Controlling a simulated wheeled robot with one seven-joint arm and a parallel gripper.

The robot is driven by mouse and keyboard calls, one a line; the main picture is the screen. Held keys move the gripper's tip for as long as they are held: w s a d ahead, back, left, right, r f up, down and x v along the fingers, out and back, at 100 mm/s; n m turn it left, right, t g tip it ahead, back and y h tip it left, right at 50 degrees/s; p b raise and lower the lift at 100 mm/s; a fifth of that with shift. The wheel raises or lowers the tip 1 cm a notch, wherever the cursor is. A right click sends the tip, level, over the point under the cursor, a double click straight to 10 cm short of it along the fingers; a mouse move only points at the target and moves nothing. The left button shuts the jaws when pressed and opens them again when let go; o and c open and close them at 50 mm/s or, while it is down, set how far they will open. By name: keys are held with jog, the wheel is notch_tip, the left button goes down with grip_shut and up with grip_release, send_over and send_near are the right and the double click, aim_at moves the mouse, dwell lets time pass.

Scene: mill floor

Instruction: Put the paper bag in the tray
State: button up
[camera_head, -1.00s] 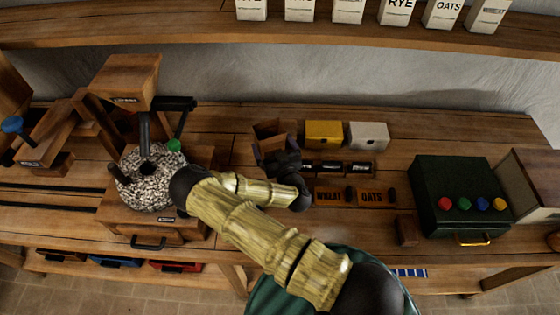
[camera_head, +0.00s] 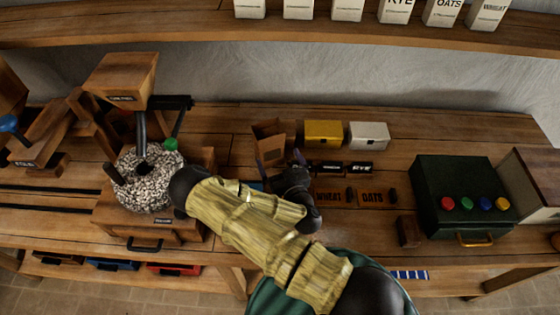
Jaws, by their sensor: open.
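The brown paper bag (camera_head: 269,144) stands upright with its top open on the workbench, left of a yellow box. My gripper (camera_head: 297,161) is open and empty, just right of and nearer than the bag's lower part; I cannot tell whether they touch. My black wrist and straw-coloured arm cover the bench in front of the bag. I cannot make out a tray for certain; a small blue patch (camera_head: 254,186) shows beside my wrist, mostly hidden.
A yellow box (camera_head: 323,134) and a white box (camera_head: 368,136) stand right of the bag. Small labelled blocks (camera_head: 373,197) lie in front of them. A grain-filled mill (camera_head: 148,180) is at left, a dark green case (camera_head: 463,196) at right. Bench behind the bag is clear.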

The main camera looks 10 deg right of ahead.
jog(key=d+m+g+h, duration=0.1)
jog(key=d+m+h, duration=0.1)
jog(key=w+d+m+g+h, duration=0.1)
jog(key=d+m+h, duration=0.1)
jog(key=d+m+g+h, duration=0.1)
jog(key=d+m+h, duration=0.1)
jog(key=shift+w+d+f+g+h, duration=0.15)
jog(key=shift+w+d+g+h, duration=0.1)
jog(key=shift+d+g+h, duration=0.15)
jog(key=s+r+n+g+y, duration=0.3)
jog(key=s+r+g, duration=0.8)
jog(key=s+r, duration=0.5)
jog(key=shift+s+a+r+n, duration=0.2)
jog(key=shift+s+a+n, duration=0.15)
jog(key=shift+s, duration=0.55)
